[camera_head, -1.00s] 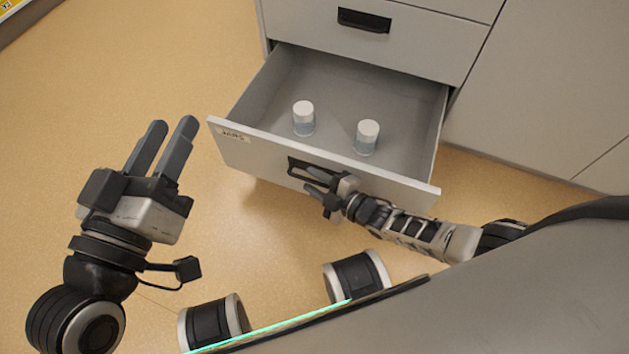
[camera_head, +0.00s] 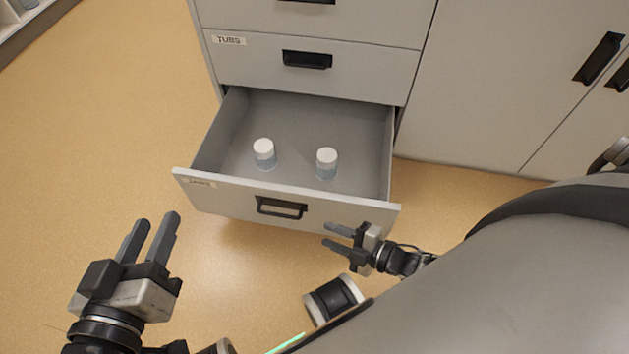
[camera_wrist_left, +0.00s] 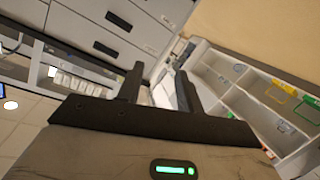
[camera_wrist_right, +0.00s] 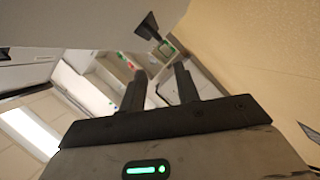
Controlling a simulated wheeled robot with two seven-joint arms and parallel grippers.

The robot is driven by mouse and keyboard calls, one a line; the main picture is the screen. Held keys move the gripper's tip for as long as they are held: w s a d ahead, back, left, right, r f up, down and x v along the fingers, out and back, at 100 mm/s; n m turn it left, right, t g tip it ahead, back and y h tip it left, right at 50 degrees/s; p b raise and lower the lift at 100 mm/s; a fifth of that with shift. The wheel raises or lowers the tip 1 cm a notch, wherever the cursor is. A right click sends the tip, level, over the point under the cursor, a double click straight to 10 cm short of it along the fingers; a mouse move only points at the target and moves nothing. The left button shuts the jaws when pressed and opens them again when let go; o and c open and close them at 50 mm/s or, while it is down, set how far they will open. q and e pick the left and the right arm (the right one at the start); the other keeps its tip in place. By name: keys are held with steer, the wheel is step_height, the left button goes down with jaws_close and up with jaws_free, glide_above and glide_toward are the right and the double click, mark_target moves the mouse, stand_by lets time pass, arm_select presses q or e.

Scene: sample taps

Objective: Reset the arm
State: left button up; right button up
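My left gripper (camera_head: 149,240) is at the lower left of the head view, over the floor and apart from the cabinet. Its two fingers are spread with nothing between them, as the left wrist view (camera_wrist_left: 160,90) also shows. My right gripper (camera_head: 332,237) is just in front of the open drawer's front panel, right of its black handle (camera_head: 281,207). Its fingers are apart and empty, and it appears clear of the handle. The right wrist view (camera_wrist_right: 160,90) also shows a gap between the fingers.
The open drawer (camera_head: 355,125) holds two white-capped tubs, one left (camera_head: 264,154) and one right (camera_head: 326,164). A closed drawer (camera_head: 240,65) labelled TUBS is above it. Cabinet doors (camera_head: 510,90) stand to the right. The floor (camera_head: 90,130) at left is clear.

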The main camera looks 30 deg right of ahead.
steer(key=shift+v, duration=0.8)
